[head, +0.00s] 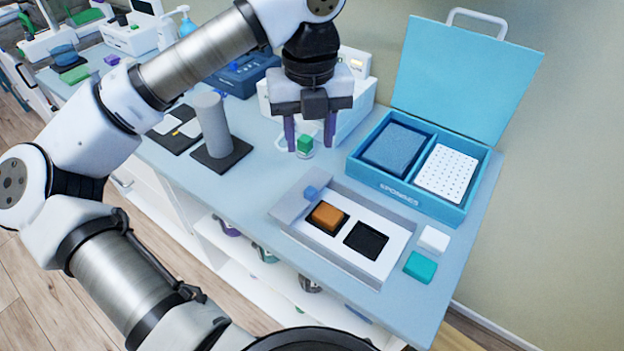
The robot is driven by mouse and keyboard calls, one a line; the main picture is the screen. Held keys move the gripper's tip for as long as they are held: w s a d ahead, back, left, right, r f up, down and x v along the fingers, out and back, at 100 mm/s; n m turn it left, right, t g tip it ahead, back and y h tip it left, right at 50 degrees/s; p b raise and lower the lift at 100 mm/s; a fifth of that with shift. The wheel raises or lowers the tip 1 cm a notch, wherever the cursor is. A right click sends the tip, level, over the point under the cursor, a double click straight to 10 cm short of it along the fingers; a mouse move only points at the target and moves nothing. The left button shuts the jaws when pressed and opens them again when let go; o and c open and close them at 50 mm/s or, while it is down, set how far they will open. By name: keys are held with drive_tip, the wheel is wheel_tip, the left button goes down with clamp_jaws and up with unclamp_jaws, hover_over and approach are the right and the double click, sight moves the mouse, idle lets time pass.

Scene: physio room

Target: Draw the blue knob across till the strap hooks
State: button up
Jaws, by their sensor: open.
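The blue knob (311,192) sits on a grey sliding piece (296,200) at the left end of a shallow grey tray (362,276) on the counter. I cannot make out a separate strap or a hook. In the tray, an orange-brown block (328,215) sits in the left dark recess, beside the sliding piece. The right dark recess (366,240) looks empty. My gripper (310,148) points down with its two purple fingers apart. It is above and behind the knob in the picture, not touching it, with nothing held between the fingers.
A blue sponge box (424,203) with its lid up stands behind the tray. White (433,239) and teal (420,267) blocks lie to the tray's right. A grey cylinder on a dark base (212,127) stands left.

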sight(311, 190)
wheel_tip(311, 190, down, 12)
drive_tip(key=shift+f+p, duration=0.1)
drive_tip(key=shift+p, duration=0.8)
clamp_jaws()
